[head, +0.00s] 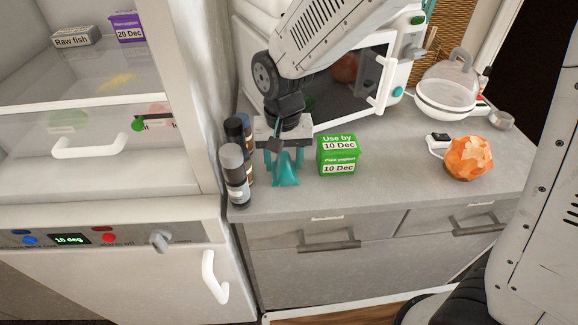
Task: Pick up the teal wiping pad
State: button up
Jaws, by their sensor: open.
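The teal wiping pad (287,172) stands on the grey counter as a small peaked, folded shape, close to the counter's front edge. My gripper (284,158) points down directly over the pad. Its teal fingers are open and reach down beside the pad's upper part. The fingers and pad are close in colour, so I cannot tell whether they touch. The pad's back side is hidden.
Dark and grey bottles (235,175) stand just left of the pad. A green "10 Dec" box (338,154) stands to its right. Behind is a microwave (405,55). An orange faceted object (468,158) and a domed glass pot (446,92) are further right.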

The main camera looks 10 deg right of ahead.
aim_at(284, 159)
grip_shut()
jog(key=shift+r, duration=0.1)
jog(key=shift+r, duration=0.6)
notch_tip(284, 159, up, 2)
jog(key=shift+r, duration=0.2)
jog(key=s+d, duration=0.2)
jog(key=s, duration=0.5)
jog(key=s+d+r, duration=0.1)
jog(key=s+d, duration=0.1)
jog(key=s, duration=0.6)
jog(key=shift+s+d, duration=0.2)
jog(key=shift+d, duration=0.05)
jog(key=shift+r, duration=0.1)
